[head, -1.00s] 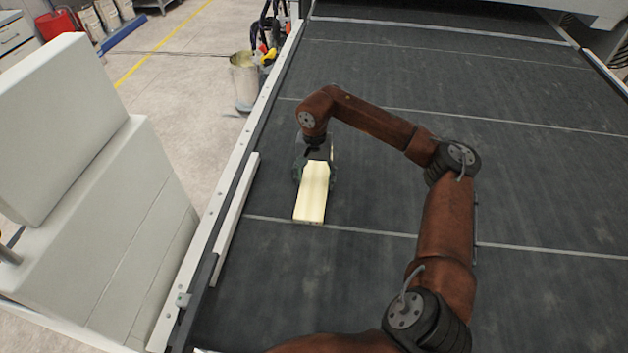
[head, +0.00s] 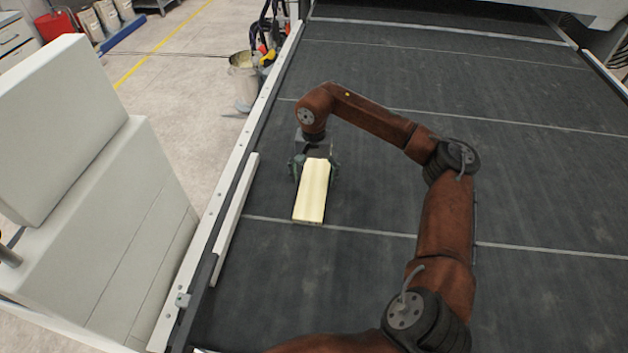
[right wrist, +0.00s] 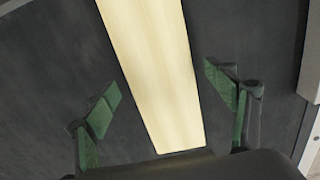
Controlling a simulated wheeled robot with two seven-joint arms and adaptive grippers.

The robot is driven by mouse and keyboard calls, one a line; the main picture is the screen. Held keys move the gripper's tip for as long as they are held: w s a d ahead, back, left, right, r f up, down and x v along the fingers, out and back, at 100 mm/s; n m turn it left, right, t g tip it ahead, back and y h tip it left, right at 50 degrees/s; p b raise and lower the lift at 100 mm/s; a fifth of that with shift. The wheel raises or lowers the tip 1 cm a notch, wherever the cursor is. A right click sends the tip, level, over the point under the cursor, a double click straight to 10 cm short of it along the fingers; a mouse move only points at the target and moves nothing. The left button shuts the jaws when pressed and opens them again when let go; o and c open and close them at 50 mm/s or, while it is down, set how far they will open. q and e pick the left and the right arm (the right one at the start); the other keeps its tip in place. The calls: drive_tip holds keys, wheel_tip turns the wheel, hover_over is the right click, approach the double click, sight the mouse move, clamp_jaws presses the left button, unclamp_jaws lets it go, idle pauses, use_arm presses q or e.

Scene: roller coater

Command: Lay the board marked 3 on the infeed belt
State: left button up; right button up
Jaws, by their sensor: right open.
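A pale wooden board (head: 312,195) lies flat on the dark infeed belt (head: 390,285), near the belt's left side. No number shows on it. My right gripper (head: 314,172) is at the far end of the board, open, with a finger on each side. In the right wrist view the board (right wrist: 158,65) runs between the two green-padded fingers of the gripper (right wrist: 165,98), with a gap on both sides. My left gripper is not in view.
A light guide bar (head: 238,215) runs along the belt left of the board. A white machine cabinet (head: 110,220) stands further left. A bucket (head: 243,80) and hoses stand on the floor beyond the rail. The belt right of the board is clear apart from my arm.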

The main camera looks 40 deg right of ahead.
sight(314, 184)
wheel_tip(314, 184, up, 11)
drive_tip(key=p, duration=0.1)
idle(0.5)
